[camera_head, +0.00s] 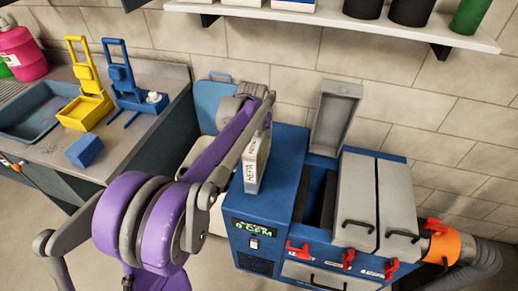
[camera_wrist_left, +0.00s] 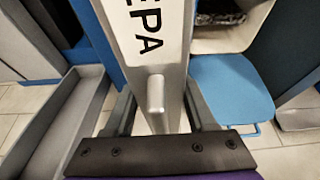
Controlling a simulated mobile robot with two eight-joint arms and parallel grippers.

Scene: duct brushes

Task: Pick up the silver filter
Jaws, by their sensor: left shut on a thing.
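The silver filter (camera_head: 254,168) is a thin upright panel with HEPA lettering on its edge. In the head view it appears over the left part of the blue machine's top; I cannot tell whether its lower end touches anything. My left gripper (camera_head: 264,126) is shut on its upper end. In the left wrist view the filter (camera_wrist_left: 148,35) lies between the fingers of my left gripper (camera_wrist_left: 158,112), with its small handle knob in the middle. My arm hides part of the scene to the left. My right gripper is not in view.
The blue machine (camera_head: 262,205) has an open slot (camera_head: 316,196) with a raised grey lid (camera_head: 335,118) behind it. Two grey lids beside it are closed. An orange collar and hose (camera_head: 442,244) are at right. A counter (camera_head: 60,150) at left holds yellow and blue holders.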

